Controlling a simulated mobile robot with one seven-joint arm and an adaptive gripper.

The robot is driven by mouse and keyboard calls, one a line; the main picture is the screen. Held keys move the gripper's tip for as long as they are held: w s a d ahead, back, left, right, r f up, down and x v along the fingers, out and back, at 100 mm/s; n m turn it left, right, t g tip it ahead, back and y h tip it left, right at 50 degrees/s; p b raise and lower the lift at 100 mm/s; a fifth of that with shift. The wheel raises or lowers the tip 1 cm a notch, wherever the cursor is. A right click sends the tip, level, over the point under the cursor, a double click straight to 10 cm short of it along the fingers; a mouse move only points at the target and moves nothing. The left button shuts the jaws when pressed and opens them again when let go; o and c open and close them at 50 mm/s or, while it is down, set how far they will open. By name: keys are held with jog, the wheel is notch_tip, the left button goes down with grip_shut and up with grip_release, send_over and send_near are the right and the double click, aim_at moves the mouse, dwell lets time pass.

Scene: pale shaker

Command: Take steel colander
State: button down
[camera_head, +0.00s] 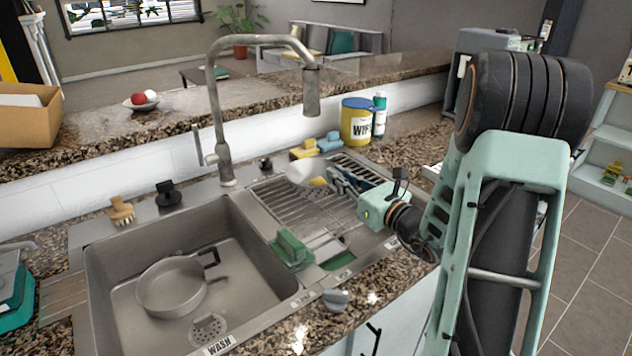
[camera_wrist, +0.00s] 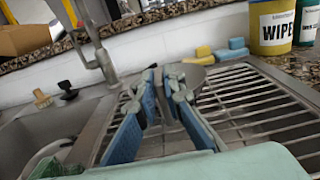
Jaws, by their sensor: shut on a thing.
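The steel colander (camera_head: 306,173) is a small pale metal bowl over the ribbed drainboard right of the sink. My gripper (camera_head: 338,177) reaches in from the right and is shut on its near right edge. In the wrist view the blue-padded fingers (camera_wrist: 164,82) close on the grey colander (camera_wrist: 190,76), which is partly hidden behind them. I cannot tell whether the colander is lifted clear of the rack.
The sink basin holds a steel pan (camera_head: 170,287). A green dish rack piece (camera_head: 291,248) sits near the drainboard's front left. The tall faucet (camera_head: 221,120), sponges (camera_head: 329,142) and a yellow wipes tub (camera_head: 356,122) stand behind. A small grey object (camera_head: 336,299) lies on the front counter.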

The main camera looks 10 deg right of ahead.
jog(key=shift+r+p, duration=0.4)
jog(key=shift+r, duration=0.4)
jog(key=shift+r+p, duration=0.5)
jog(key=shift+r, duration=0.25)
